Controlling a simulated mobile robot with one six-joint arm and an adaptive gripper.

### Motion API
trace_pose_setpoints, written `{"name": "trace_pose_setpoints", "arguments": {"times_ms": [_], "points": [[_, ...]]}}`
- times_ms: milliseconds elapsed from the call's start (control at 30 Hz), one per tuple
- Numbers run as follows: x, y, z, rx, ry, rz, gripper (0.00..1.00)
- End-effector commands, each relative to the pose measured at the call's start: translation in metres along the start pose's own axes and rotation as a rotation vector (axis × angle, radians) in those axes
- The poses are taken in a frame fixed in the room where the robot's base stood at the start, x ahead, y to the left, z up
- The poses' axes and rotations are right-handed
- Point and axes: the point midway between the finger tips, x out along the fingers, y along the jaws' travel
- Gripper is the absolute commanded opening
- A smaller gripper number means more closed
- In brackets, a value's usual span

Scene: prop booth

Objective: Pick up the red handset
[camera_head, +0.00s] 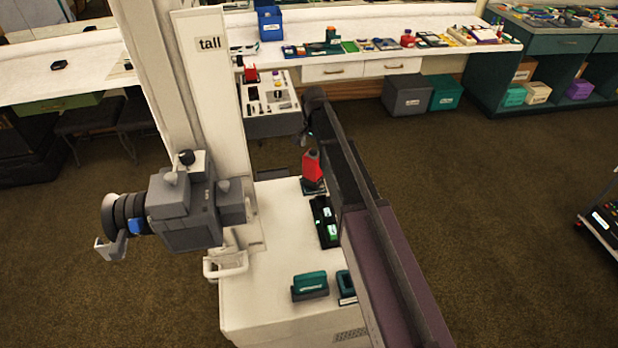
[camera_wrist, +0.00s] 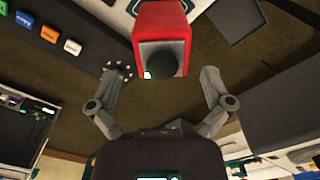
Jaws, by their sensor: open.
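The red handset (camera_head: 312,168) stands upright on a dark base at the far end of the white cabinet top. In the wrist view, a red body with a dark grey rounded end, which looks like the handset (camera_wrist: 161,20), is at the top centre, cut off by the frame edge. My gripper (camera_wrist: 164,76) is open, its two fingers spread wide with nothing between the tips. The red body lies above the gap between them, apart from both fingers. In the head view, my dark arm reaches down beside the handset and the gripper is mostly hidden.
A black tray (camera_head: 325,222) and teal boxes (camera_head: 310,286) share the white cabinet top (camera_head: 270,310). Workbenches with many small items stand behind. The brown floor at right is mostly clear.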

Motion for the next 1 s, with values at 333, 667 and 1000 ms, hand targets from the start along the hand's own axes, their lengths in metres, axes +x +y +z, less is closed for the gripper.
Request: {"name": "trace_pose_setpoints", "arguments": {"times_ms": [333,667,1000], "points": [[0.012,0.0,0.0,0.0,0.0,0.0,1.0],[0.038,-0.001,0.0,0.001,0.0,0.0,1.0],[0.052,-0.001,0.0,0.001,0.0,0.0,1.0]]}}
